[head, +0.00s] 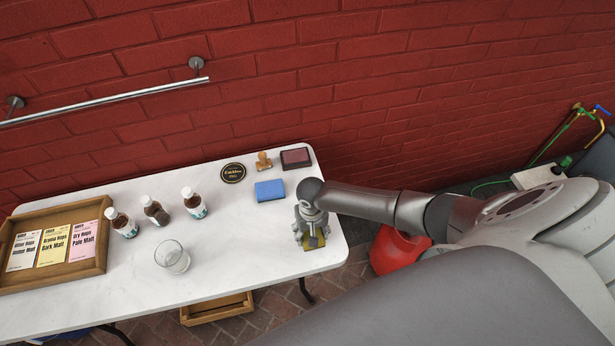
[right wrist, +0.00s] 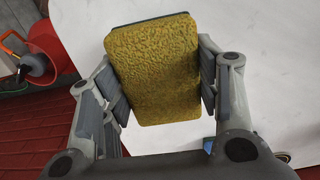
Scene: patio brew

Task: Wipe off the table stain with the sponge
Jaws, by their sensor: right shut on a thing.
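My right gripper (head: 311,232) points down over the right end of the white table (head: 235,255). It is shut on the sponge (head: 317,242), a yellow block with a dark layer behind. In the right wrist view the sponge (right wrist: 153,72) sits between the two fingers, its rough yellow face toward the camera. I cannot tell whether the sponge touches the tabletop. I cannot make out a stain on the visible tabletop; the patch under the gripper is hidden. My left gripper is not in view.
A blue block (head: 270,191), wooden stamp (head: 264,161), ink pad (head: 296,158) and round dark coaster (head: 233,173) lie near the back edge. A glass (head: 172,257), three bottles (head: 194,203) and a wooden tray of cards (head: 103,259) stand left. The middle front is clear.

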